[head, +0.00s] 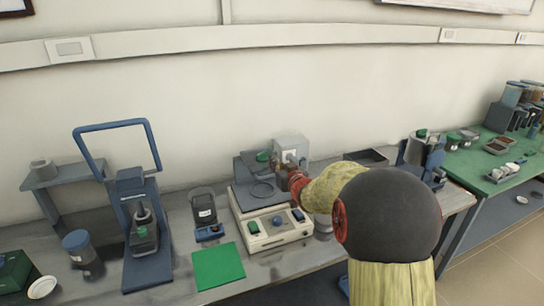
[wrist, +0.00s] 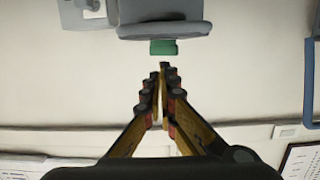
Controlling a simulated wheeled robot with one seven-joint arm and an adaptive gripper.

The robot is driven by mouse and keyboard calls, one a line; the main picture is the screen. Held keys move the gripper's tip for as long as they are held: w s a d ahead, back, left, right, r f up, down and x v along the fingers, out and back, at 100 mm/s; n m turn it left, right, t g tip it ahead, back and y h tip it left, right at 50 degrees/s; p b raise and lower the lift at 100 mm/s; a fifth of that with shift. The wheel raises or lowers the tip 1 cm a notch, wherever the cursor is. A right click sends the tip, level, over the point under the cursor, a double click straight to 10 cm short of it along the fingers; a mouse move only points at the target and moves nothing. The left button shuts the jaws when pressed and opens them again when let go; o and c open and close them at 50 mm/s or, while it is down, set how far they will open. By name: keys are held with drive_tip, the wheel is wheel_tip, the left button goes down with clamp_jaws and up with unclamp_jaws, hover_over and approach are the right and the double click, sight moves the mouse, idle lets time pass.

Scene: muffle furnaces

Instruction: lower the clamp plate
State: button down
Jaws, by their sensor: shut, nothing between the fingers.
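The beige-based bench device (head: 268,232) stands in the middle of the bench, with knobs on its front and a ring on its grey top. A grey plate with a green tab (head: 262,156) rises at its back; I take this as the clamp plate. In the wrist view the grey plate (wrist: 165,28) and its green tab (wrist: 163,47) lie just beyond the fingertips. My gripper (wrist: 163,68) is shut and empty, its tips close to the tab; contact cannot be told. In the head view my gripper (head: 290,178) is partly hidden by my arm.
A clear box with a white label (head: 290,150) stands right beside the plate. A blue press with a tall handle (head: 140,225), a small dark unit (head: 203,207) and a green mat (head: 218,266) are to the left. A dark tray (head: 366,157) lies behind my arm.

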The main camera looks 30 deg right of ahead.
wheel_tip(320, 180, down, 6)
drive_tip(key=s+b, duration=0.1)
drive_tip(key=b, duration=0.1)
drive_tip(key=shift+s+f+b, duration=0.15)
drive_tip(key=shift+f+b, duration=0.1)
drive_tip(key=shift+b, duration=0.1)
drive_tip(key=shift+a, duration=0.1)
